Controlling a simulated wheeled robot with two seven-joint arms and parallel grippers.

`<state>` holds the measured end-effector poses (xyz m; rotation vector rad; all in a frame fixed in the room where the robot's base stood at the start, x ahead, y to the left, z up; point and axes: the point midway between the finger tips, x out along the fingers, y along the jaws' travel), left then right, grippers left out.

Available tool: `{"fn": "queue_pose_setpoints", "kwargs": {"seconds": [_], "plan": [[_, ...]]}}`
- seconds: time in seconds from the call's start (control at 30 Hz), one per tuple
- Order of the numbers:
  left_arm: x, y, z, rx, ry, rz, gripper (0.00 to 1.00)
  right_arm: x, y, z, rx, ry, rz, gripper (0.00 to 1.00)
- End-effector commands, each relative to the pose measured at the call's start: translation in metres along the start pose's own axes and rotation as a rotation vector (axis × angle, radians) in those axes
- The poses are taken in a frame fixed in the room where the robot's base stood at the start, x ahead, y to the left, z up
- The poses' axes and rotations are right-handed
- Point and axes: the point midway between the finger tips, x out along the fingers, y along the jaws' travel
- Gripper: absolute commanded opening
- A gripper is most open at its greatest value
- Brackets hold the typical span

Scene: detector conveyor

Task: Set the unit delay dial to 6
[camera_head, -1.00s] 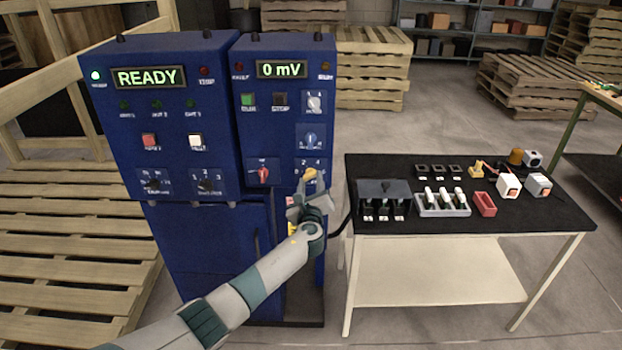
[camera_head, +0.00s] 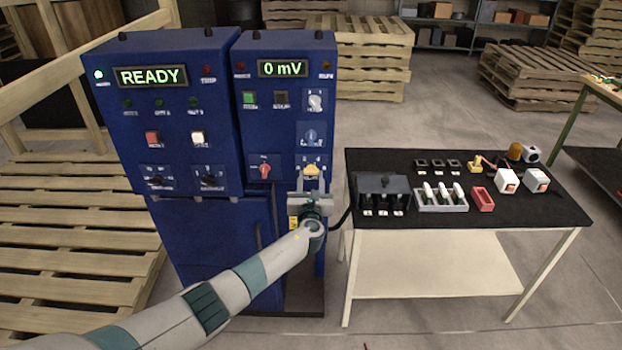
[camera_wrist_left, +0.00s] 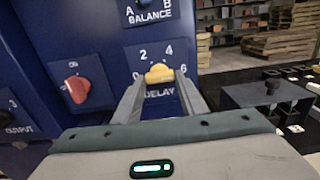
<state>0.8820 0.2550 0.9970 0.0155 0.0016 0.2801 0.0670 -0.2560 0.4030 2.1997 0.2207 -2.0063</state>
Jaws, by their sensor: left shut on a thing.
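The unit delay dial (camera_wrist_left: 159,73) is a yellow knob on the lower right of the blue right-hand cabinet. In the left wrist view, its plate shows 0, 2, 4 and 6 around it, with the word DELAY below. The dial also shows in the head view (camera_head: 311,169). My left gripper (camera_wrist_left: 160,80) is shut on the dial, one finger at each side of it. The knob's pointing direction cannot be told clearly. My right gripper is not in view.
A red knob (camera_wrist_left: 77,89) sits left of the dial and the BALANCE dial (camera_head: 311,135) sits above it. The right cabinet's display (camera_head: 282,68) reads 0 mV, the left one (camera_head: 150,76) READY. A black-topped table (camera_head: 400,235) with several parts stands to the right.

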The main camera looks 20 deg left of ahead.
Motion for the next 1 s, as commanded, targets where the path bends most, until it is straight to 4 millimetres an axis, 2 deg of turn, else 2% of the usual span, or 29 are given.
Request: {"fn": "queue_pose_setpoints", "kwargs": {"seconds": [0.2,0.23,0.3,0.73,1.0], "plan": [[-0.001,0.0,-0.003,0.003,0.004,-0.001,0.15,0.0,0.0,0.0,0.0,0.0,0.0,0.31],[-0.001,0.0,-0.003,0.003,0.004,-0.001,0.45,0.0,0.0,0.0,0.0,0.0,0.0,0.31],[-0.001,0.0,-0.003,0.002,0.004,-0.001,0.56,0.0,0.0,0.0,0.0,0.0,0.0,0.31],[-0.003,0.0,-0.001,-0.001,0.001,0.0,0.56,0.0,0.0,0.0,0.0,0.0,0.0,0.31],[-0.022,0.0,-0.001,-0.001,0.001,-0.001,0.56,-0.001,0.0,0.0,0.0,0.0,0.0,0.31]]}}
